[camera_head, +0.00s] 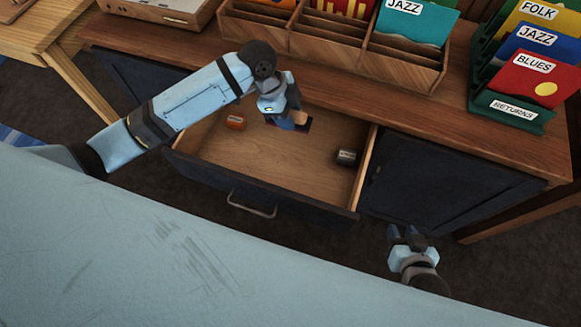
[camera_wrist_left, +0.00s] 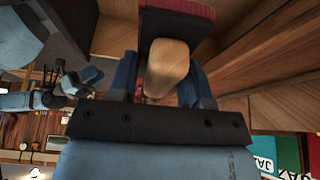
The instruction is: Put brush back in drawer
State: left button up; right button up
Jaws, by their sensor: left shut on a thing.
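My left gripper (camera_head: 290,117) is shut on the brush (camera_head: 301,117) above the open drawer (camera_head: 285,165), toward its back. In the left wrist view the brush (camera_wrist_left: 168,62) shows a pale wooden handle between the fingers and a dark, red-edged head beyond. I cannot tell whether the brush touches the drawer floor. The drawer is pulled out, with a dark front and a metal handle (camera_head: 251,207). My right gripper (camera_head: 408,233) is open and empty, in front of the cabinet to the right of the drawer.
In the drawer lie a small orange item (camera_head: 235,122) at the left and a dark cylinder (camera_head: 347,157) at the right. The drawer's middle floor is clear. Record bins (camera_head: 408,70) and a green rack (camera_head: 508,112) stand on the wooden cabinet top (camera_head: 440,115).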

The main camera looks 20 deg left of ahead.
pick_arm(q)
jog(key=shift+d+f+m, duration=0.1)
jog(key=shift+f+m, duration=0.2)
jog(key=shift+f, duration=0.15)
jog(key=b, duration=0.2)
send_over(295, 162)
jog(key=a, duration=0.2)
jog(key=f, duration=1.4)
jog(key=shift+d+f, duration=0.25)
jog(key=shift+f, duration=0.05)
notch_tip(295, 162, down, 4)
jog(key=shift+f+b, duration=0.15)
jog(key=shift+b, duration=0.25)
jog(key=shift+w+f, duration=0.1)
jog(key=shift+f, duration=0.2)
pick_arm(e)
jog(key=shift+w+f, duration=0.15)
jog(key=shift+f, duration=0.45)
pick_arm(q)
jog(key=o, duration=0.8)
jog(key=shift+f, duration=0.1)
pick_arm(e)
jog(key=shift+f, duration=0.15)
